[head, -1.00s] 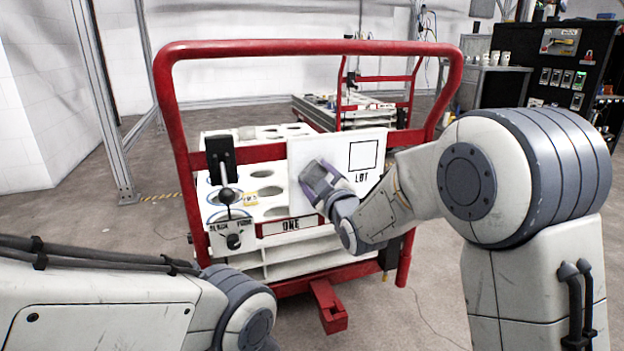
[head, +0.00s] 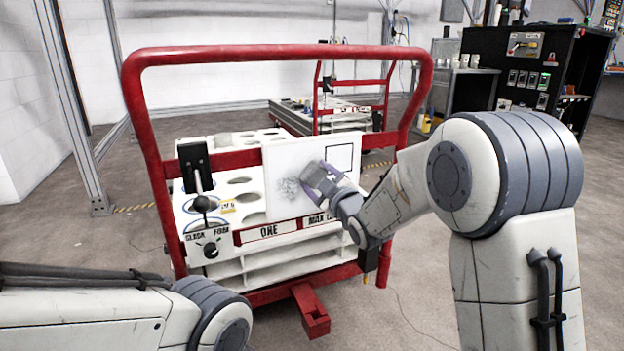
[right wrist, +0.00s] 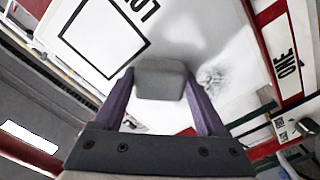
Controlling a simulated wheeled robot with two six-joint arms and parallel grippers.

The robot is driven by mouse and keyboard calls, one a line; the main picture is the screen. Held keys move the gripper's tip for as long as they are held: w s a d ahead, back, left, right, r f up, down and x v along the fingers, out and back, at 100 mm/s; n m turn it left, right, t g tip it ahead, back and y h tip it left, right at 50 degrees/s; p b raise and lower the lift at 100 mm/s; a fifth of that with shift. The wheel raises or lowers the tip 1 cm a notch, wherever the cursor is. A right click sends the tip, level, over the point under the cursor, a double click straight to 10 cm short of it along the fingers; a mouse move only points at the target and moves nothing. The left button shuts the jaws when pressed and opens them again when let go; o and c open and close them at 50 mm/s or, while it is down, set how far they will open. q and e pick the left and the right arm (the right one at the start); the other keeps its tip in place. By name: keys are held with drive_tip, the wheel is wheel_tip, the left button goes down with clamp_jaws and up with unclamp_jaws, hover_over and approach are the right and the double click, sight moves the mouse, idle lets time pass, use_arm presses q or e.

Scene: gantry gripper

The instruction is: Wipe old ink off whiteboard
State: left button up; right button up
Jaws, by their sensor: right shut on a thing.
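The whiteboard (head: 283,157) is mounted upright on the red cart's near side. A grey ink smudge (head: 289,190) lies on its left part, and a printed black square outline is at its upper right. My right gripper (head: 320,180) is in front of the board, just right of the smudge, covering part of the surface and the lettering. In the right wrist view its purple fingers are shut on a grey eraser block (right wrist: 160,79), which appears against or very close to the board; contact is not certain. The smudge (right wrist: 212,78) shows right of the eraser there. My left gripper is out of view.
The cart's red tubular frame (head: 275,52) arches over the board and comes down on both sides. A black lever (head: 196,166) and a knob stand left of the board. Another red-framed cart (head: 350,118) is behind. Open floor lies right of the cart.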

drive_tip(key=shift+w+d+r, duration=0.1)
drive_tip(key=shift+d, duration=0.1)
drive_tip(key=shift+b+v, duration=0.6)
drive_tip(key=shift+v, duration=1.75)
drive_tip(key=shift+s, duration=0.6)
drive_tip(key=shift+s+d, duration=0.1)
drive_tip(key=shift+b+v, duration=0.3)
drive_tip(key=shift+v, duration=1.15)
